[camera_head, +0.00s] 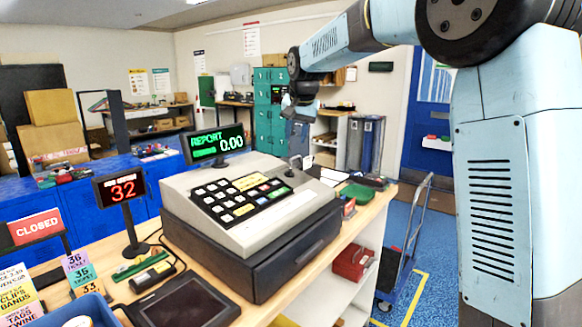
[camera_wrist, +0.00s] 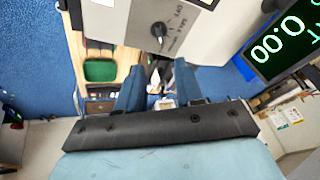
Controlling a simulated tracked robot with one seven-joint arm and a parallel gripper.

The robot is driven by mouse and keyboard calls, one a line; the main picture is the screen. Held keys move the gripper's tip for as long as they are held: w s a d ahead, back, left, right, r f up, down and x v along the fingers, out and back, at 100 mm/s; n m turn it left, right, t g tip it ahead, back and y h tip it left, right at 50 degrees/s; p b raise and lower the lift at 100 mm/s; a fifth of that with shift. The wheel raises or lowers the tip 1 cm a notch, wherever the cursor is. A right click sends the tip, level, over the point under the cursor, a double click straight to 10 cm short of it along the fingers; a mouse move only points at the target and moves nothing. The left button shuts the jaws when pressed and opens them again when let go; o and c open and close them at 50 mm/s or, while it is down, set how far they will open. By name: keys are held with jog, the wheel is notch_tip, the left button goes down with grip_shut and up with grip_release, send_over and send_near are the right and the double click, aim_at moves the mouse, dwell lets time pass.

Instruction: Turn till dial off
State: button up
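The till (camera_head: 250,200) stands on the counter, with a keypad on its sloped top. Its green display (camera_head: 217,144) reads REPORT 0.00 and also shows in the wrist view (camera_wrist: 280,40). The till dial (camera_wrist: 159,31) is a small dark knob with printed labels around it, one seemingly SALE; the exact mark it points to is hard to read. In the head view the dial (camera_head: 289,172) is a small dark spot at the top's right end. My gripper (camera_wrist: 158,68) is open and empty, apart from the dial; in the head view it (camera_head: 298,108) hangs above and behind the till.
A green tray (camera_head: 357,193) lies on the counter right of the till. A red-lit number sign (camera_head: 122,188) and a dark flat pad (camera_head: 183,302) stand left and in front. A hand truck (camera_head: 405,245) is on the blue floor. Air above the keypad is clear.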

aim_at(290, 169)
jog(key=x, duration=1.3)
jog(key=shift+f, duration=0.1)
jog(key=c, duration=0.6)
jog(key=shift+c, duration=0.2)
